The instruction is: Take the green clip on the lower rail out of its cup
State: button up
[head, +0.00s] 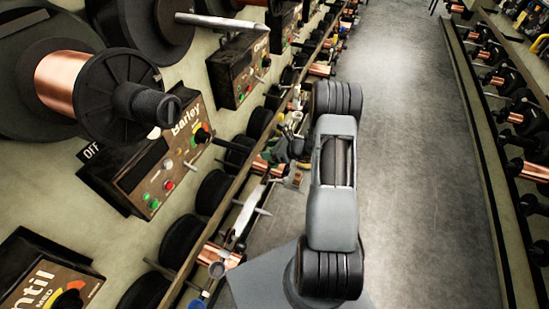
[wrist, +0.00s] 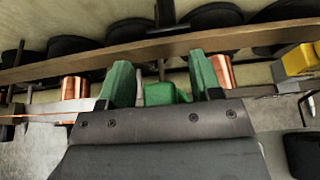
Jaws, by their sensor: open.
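In the wrist view, my gripper (wrist: 160,80) is open, with its two green fingers standing apart. A green block-like thing (wrist: 160,93), which looks like the green clip, shows between the fingers, with a gap on each side. Its lower part and any cup around it are hidden behind my gripper's dark palm. A wooden rail (wrist: 235,38) runs across behind the fingers. In the head view the rail (head: 240,190) slants along the left side of the aisle. My arm covers much of the gripper there, and the clip cannot be made out clearly.
A yellow clip-like thing (wrist: 299,60) stands right of my gripper. Copper spools (wrist: 75,88) and (wrist: 222,70) flank the fingers. In the head view, control boxes (head: 155,165) and a large copper spool (head: 70,82) line the left. The aisle floor (head: 410,170) is clear; another rack (head: 490,170) stands right.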

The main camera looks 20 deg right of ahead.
jog(key=shift+c, duration=0.3)
jog(key=c, duration=1)
jog(key=shift+r, duration=0.1)
jog(key=shift+r, duration=0.3)
jog(key=r, duration=0.3)
jog(key=shift+s+d+r, duration=0.25)
jog(key=shift+d+r, duration=0.05)
jog(key=shift+d, duration=0.1)
jog(key=r+v, duration=0.1)
jog(key=v, duration=0.9)
jog(key=w+r+v, duration=0.1)
jog(key=v, duration=0.4)
jog(key=shift+s+a+r, duration=0.15)
jog(key=shift+a+r, duration=0.05)
jog(key=shift+r, duration=0.25)
